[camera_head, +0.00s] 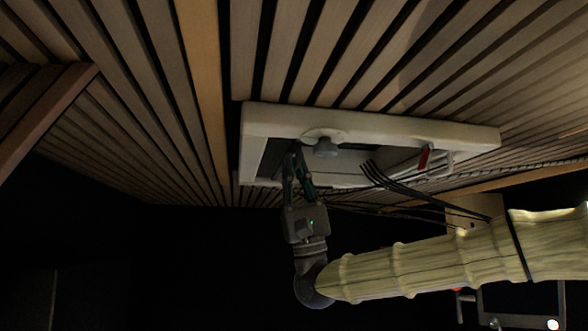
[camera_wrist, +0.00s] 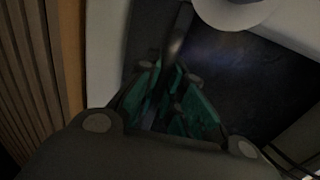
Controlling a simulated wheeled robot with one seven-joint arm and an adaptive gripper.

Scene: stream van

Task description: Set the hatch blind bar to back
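The roof hatch (camera_head: 370,119) is a pale frame around a dark opening in the slatted ceiling. My gripper (camera_head: 296,158) reaches up into the left part of this opening. In the wrist view, a thin dark bar (camera_wrist: 179,32), seemingly the hatch blind bar, runs down between the fingertips of my gripper (camera_wrist: 170,72). The fingers, with green inner parts, converge and look closed on it. The rest of the bar is too dark to trace in the head view.
A red-handled latch (camera_head: 425,157) is at the hatch's right. Wooden slats (camera_head: 150,90) surround the hatch.

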